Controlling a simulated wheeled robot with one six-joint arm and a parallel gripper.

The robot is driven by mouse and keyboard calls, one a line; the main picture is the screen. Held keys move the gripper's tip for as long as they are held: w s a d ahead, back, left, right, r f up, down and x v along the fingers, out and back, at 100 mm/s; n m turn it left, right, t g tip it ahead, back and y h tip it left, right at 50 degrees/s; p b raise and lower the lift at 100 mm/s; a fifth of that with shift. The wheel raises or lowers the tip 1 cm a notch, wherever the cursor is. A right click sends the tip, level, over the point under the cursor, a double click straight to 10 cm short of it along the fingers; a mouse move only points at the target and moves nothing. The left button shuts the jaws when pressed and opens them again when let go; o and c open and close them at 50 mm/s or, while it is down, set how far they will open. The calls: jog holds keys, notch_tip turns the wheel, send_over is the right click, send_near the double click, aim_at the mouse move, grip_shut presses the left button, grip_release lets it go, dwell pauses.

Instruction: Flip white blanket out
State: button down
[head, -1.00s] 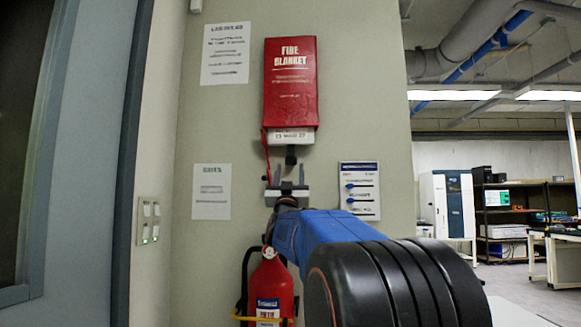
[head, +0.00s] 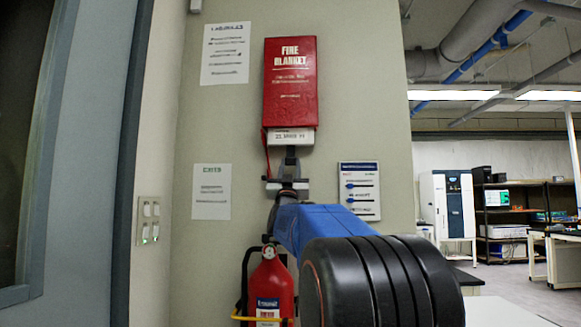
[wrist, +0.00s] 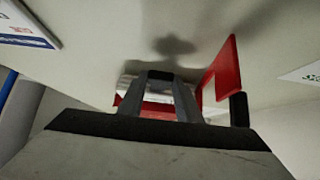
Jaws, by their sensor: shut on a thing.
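The red fire blanket case (head: 290,85) is mounted on the wall, with the lower edge of the white blanket (head: 292,136) showing below it. My gripper (head: 290,158) is raised directly under the case, its jaws at the dark tab below the white edge. In the wrist view, my gripper (wrist: 162,80) is shut, with a pale strip of the white blanket (wrist: 158,92) between and beside the fingers. The exact grip point is partly hidden by the fingers. A red strap hangs at the case's left and shows in the wrist view (wrist: 224,72).
A red fire extinguisher (head: 269,287) stands below, close to my arm. Paper signs (head: 211,191) and a blue-marked notice (head: 359,190) flank the gripper on the wall. A switch panel (head: 148,220) is at left. The room is open at right.

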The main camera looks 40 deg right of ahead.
jog(key=shift+f, duration=1.7)
jog(key=c, duration=1.3)
grip_release()
jog(key=v, duration=1.7)
jog(key=shift+s+a+f, duration=0.1)
jog(key=shift+f, duration=0.05)
